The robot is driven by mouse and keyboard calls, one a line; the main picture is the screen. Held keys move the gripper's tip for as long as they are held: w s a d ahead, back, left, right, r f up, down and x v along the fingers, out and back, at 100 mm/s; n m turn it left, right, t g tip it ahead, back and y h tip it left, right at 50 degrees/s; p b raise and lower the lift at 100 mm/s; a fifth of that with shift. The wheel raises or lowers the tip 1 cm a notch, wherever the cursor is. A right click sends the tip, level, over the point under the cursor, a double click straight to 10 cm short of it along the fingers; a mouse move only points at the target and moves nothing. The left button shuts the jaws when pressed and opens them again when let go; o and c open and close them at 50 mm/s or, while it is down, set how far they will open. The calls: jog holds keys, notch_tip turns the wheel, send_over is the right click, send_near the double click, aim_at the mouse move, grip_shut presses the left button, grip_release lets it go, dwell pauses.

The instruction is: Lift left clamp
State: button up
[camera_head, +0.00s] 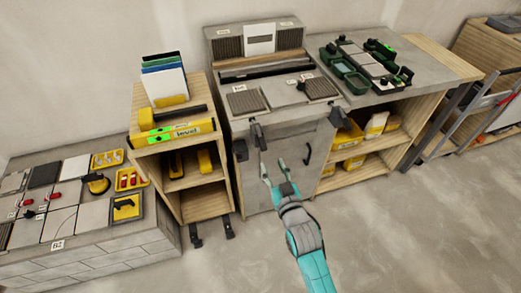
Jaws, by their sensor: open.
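Two dark clamps hang at the front edge of the grey workbench (290,117). The left clamp (257,134) is at the bench's left front corner, and the right clamp (337,117) is at its right front corner. My gripper (274,169) is in front of the bench's cabinet door, below and slightly right of the left clamp.
A wooden cart (203,206) with a yellow level (181,132) stands left of the bench. A low tile-covered block (110,255) is at far left. Right are open shelves (378,148) with yellow items and a grey metal frame (440,117). The floor (420,230) in front is clear.

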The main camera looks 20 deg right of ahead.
aim_at(264, 146)
jog(key=w, duration=1)
jog(key=shift+w, duration=0.35)
grip_shut()
